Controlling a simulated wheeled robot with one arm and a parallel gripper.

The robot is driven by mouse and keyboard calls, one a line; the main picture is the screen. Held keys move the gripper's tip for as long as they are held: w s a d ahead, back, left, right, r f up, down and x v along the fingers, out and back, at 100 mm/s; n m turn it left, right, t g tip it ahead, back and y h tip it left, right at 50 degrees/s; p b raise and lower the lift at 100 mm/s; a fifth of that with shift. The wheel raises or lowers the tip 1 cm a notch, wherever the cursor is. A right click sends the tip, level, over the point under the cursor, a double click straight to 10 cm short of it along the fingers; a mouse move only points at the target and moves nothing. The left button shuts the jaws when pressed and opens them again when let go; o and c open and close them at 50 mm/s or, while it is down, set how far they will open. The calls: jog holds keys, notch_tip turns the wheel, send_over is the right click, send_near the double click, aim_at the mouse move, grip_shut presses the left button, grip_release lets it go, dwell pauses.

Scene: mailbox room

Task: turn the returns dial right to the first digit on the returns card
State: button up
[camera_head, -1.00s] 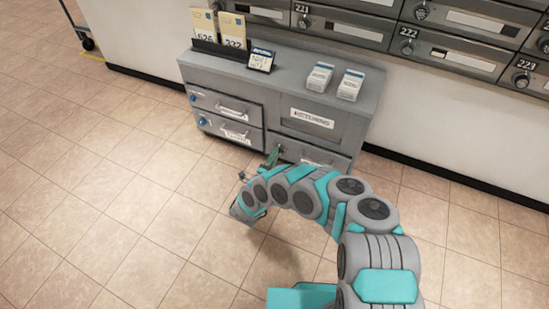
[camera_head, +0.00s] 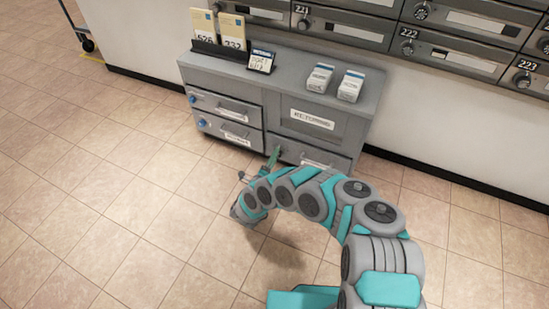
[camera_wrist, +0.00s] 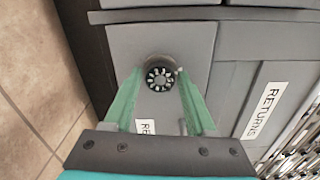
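The returns dial (camera_wrist: 160,77) is a round dark knob with a ring of pale digits, on a grey drawer front in the wrist view. My gripper (camera_wrist: 159,72) is open, its green fingertips either side of the dial; I cannot tell whether they touch it. The digit the dial is set to is too small to read. In the head view my gripper (camera_head: 272,158) is at the lower drawer under the RETURNS label (camera_head: 312,118), and the dial is hidden. A small dark-framed card (camera_head: 261,61) stands on the cabinet top; its writing is unreadable, so I cannot confirm it is the returns card.
Two tall cards (camera_head: 232,32) stand in a dark holder on the grey cabinet (camera_head: 290,72). Blue knobs (camera_head: 201,123) mark the left drawers. Mailboxes (camera_head: 460,60) line the wall.

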jog(key=shift+o, duration=1.3)
jog(key=v, duration=0.8)
